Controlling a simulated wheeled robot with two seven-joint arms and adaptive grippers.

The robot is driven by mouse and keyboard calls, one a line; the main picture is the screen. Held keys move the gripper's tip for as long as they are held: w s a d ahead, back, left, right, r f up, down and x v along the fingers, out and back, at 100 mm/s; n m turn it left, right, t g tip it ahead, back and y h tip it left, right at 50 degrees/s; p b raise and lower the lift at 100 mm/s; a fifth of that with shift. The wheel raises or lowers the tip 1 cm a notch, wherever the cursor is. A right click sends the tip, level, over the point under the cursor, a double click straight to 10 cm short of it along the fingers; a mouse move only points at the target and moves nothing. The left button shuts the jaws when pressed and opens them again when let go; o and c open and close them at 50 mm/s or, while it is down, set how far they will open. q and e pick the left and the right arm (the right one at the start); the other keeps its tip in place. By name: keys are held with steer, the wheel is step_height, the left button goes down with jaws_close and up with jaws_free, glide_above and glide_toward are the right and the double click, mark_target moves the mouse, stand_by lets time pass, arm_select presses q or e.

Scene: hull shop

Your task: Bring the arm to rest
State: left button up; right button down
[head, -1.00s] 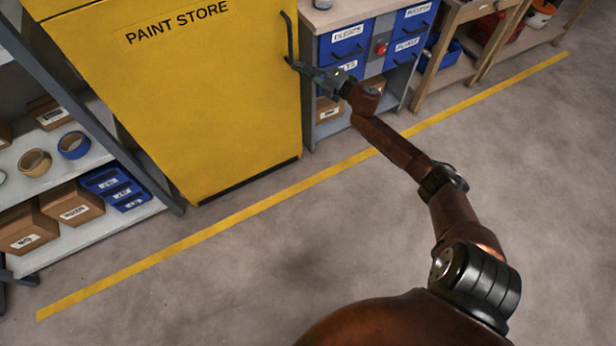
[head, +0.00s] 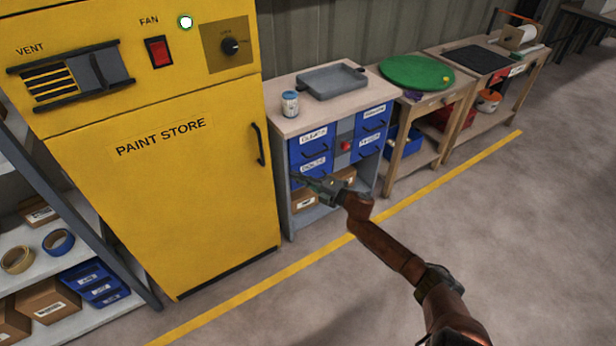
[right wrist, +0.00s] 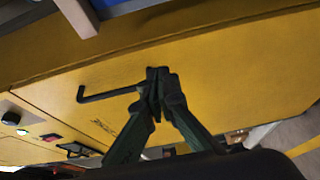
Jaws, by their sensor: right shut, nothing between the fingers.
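My right gripper (head: 298,180) is shut and empty. In the head view it is in front of the blue-drawer cabinet, just right of the yellow paint store cabinet (head: 190,205) and apart from its black door handle (head: 257,145). In the right wrist view the closed fingertips (right wrist: 158,76) overlap the end of the handle (right wrist: 105,95) in the picture, with the yellow door behind; the gap is hard to judge there. The paint store door looks closed. My right arm reaches in from the lower right. My left gripper is not in view.
The drawer cabinet (head: 285,128) holds a grey tray (head: 332,83) and a small can (head: 290,104) on top. Workbenches (head: 420,98) stand farther right. A grey shelf (head: 130,312) with boxes and tape is at left. The floor (head: 540,230) beyond the yellow line is clear.

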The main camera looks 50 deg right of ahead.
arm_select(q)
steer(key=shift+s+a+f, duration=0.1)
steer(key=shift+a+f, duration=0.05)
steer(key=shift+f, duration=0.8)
arm_select(e)
steer(key=shift+s+d+f, duration=0.1)
steer(key=shift+s+d, duration=0.15)
steer(key=shift+s, duration=0.3)
steer(key=shift+s+d+f, duration=0.1)
steer(key=shift+s+d, duration=0.15)
steer(key=shift+s, duration=0.3)
steer(key=shift+f, duration=0.1)
